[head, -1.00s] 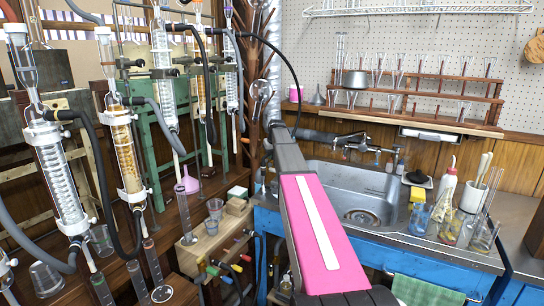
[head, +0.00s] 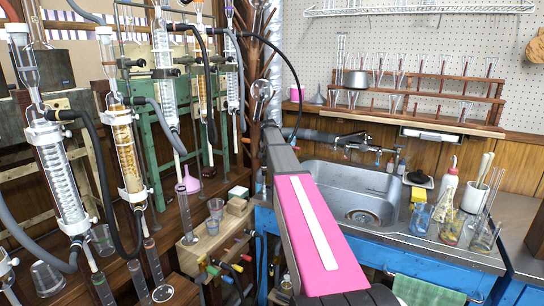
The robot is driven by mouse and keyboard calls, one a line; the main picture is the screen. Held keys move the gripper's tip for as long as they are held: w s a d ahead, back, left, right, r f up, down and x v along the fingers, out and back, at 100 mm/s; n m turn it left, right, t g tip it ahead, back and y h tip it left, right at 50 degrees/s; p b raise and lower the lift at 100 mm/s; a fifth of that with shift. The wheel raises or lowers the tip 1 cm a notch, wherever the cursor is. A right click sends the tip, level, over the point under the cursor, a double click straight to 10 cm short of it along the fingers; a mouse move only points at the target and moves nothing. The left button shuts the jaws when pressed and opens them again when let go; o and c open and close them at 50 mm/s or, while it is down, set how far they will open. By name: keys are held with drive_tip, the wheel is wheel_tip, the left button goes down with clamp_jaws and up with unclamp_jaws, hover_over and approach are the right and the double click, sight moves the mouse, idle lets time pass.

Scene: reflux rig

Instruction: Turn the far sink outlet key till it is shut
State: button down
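The sink tap fitting (head: 352,142) is on the wooden wall behind the steel sink (head: 405,196). It has dark levers and small red parts, too small to tell which is the far outlet key or how it is turned. My arm, with a pink and white link, reaches from the bottom centre up and away to the left of the sink. Its far end is dark, near the brown peg rack and the silver duct. My gripper's fingers cannot be made out there, and no contact with the tap fitting is visible.
Glass condensers and hoses (head: 125,150) fill the left side. A wooden box (head: 200,250) with coloured keys stands low left of my arm. The sink basin is empty.

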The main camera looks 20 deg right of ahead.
idle(0.4)
drive_tip(key=c, duration=1.1)
unclamp_jaws()
drive_tip(key=shift+c, duration=0.2)
drive_tip(key=shift+s+r, duration=0.1)
drive_tip(key=v, duration=0.7)
drive_tip(key=shift+a+r, duration=0.1)
drive_tip(key=shift+r, duration=0.05)
